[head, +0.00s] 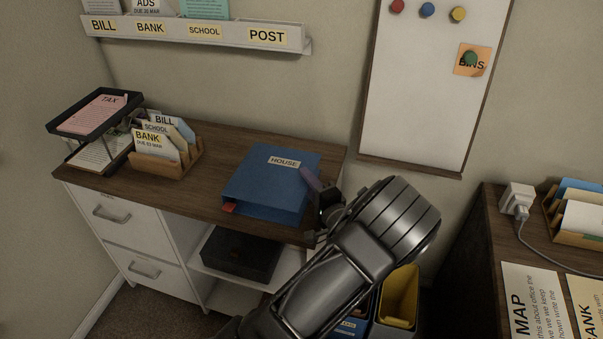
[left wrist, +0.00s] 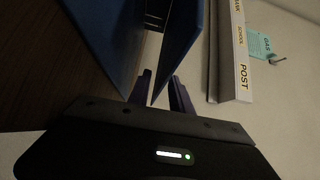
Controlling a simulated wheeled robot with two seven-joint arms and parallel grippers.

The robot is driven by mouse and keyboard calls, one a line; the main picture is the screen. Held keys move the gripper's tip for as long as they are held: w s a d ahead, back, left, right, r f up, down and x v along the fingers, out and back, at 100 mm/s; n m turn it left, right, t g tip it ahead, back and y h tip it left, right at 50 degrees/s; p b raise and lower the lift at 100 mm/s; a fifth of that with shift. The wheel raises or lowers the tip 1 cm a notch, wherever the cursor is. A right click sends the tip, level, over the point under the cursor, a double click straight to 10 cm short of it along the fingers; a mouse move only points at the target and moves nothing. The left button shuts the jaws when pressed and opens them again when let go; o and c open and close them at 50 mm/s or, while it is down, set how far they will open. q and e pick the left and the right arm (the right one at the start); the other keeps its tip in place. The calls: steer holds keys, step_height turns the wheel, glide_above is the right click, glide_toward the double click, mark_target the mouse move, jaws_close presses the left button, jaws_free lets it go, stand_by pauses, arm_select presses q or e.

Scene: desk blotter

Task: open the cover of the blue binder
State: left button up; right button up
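The blue binder (head: 262,190) lies on the wooden desk, its HOUSE label facing up and its cover lying down over it. My left gripper (head: 312,186) is at the binder's right edge, with one purple finger over the cover's top. In the left wrist view, the cover (left wrist: 177,45) reaches in between the two spread fingers (left wrist: 160,90). One finger is on its outer side and the other is in the gap between the cover and the lower blue board (left wrist: 105,35). A firm grip on it does not show. My right gripper is not in view.
A card sorter (head: 165,160) and a two-level paper tray (head: 95,125) stand on the desk (head: 215,150) left of the binder. A labelled wall shelf (head: 200,32) hangs behind, and a whiteboard (head: 415,100) to the right. A dark box (head: 240,255) sits on the shelf below.

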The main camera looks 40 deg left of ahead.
mark_target(274, 173)
arm_select(q)
steer(key=shift+x, duration=1.7)
steer(key=shift+c, duration=0.3)
jaws_close()
